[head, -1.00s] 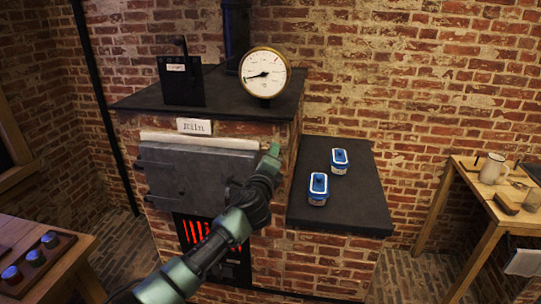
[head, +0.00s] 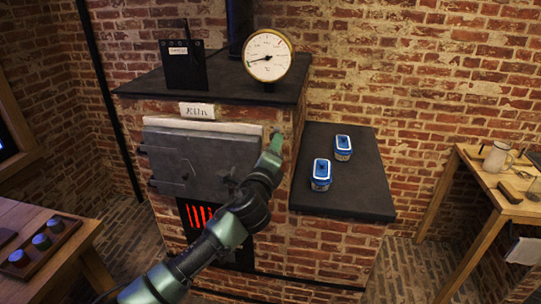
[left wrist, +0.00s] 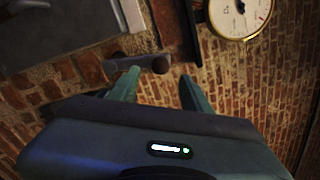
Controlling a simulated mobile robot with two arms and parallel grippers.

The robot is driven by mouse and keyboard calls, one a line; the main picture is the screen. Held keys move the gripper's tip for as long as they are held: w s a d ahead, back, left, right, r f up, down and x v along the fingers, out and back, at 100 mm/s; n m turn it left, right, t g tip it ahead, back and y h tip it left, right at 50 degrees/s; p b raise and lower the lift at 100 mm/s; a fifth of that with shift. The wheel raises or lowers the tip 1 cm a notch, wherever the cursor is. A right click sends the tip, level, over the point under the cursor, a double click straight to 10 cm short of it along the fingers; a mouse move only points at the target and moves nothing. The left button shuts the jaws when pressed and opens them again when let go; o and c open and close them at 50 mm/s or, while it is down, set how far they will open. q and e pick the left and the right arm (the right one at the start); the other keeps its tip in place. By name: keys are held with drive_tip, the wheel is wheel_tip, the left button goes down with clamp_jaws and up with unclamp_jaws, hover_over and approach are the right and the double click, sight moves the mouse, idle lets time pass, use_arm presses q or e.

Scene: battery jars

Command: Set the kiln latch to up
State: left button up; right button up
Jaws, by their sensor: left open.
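The kiln (head: 330,262) is a brick block with a dark grey metal door (head: 190,160) on its front, and the door is closed. My left gripper (head: 277,138) is at the door's upper right edge, and its arm covers the lower right of the door. In the left wrist view its two green fingers (left wrist: 160,82) are spread apart. A dark rounded bar, probably the latch (left wrist: 150,64), lies at the tip of the left-hand finger, reaching toward the gap; I cannot tell whether they touch. In the head view the latch is hidden behind my gripper. My right gripper is not in view.
A round gauge (head: 268,56) and a black box (head: 183,66) stand on the kiln top. Two blue-lidded jars (head: 321,174) sit on the dark side ledge (head: 350,205). Wooden tables stand at left (head: 90,232) and right (head: 480,210). Red bars glow below the door.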

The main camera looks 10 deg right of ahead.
use_arm(q)
drive_tip(key=shift+v, duration=1.2)
